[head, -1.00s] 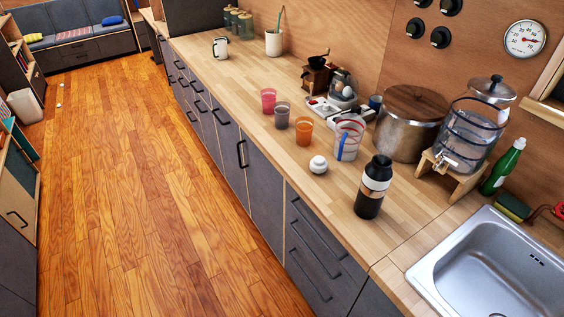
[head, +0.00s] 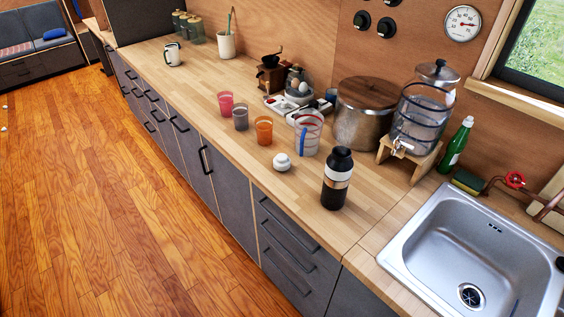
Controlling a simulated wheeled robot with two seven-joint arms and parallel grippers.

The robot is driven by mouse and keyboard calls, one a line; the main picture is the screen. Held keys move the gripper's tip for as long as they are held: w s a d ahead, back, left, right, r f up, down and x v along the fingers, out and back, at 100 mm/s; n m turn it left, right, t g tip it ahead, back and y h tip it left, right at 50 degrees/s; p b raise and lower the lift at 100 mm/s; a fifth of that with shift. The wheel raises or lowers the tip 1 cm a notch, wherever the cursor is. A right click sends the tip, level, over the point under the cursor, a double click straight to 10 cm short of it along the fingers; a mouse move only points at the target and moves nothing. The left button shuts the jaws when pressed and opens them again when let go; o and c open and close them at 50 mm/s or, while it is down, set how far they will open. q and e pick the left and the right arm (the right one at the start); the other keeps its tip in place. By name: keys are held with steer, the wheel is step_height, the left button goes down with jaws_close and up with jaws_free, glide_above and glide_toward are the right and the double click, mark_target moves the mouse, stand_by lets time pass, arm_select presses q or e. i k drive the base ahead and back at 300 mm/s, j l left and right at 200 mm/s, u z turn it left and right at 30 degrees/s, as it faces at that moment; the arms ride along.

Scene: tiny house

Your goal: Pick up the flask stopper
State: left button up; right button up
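A small white round piece, which looks like the flask stopper (head: 282,162), stands on the wooden counter (head: 222,154) near its front edge. The black flask (head: 337,178) with a pale band stands upright to its right, apart from it. A clear striped cup (head: 307,135) stands just behind the stopper. Neither of my grippers shows in the head view.
Pink (head: 226,102), grey (head: 241,117) and orange (head: 264,130) cups stand left of the stopper. A large pot (head: 361,114), a glass dispenser (head: 419,118) and a sink (head: 476,249) are to the right. Drawers (head: 290,245) front the counter. The wooden floor (head: 100,210) is clear.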

mark_target(281, 162)
steer(key=z, duration=0.25)
steer(key=i+j+z, duration=0.1)
steer(key=j+z, duration=0.2)
steer(key=z, duration=0.15)
steer(key=i+j+z, duration=0.1)
steer(key=j+z, duration=0.55)
steer(key=z, duration=0.2)
steer(key=j+z, duration=0.4)
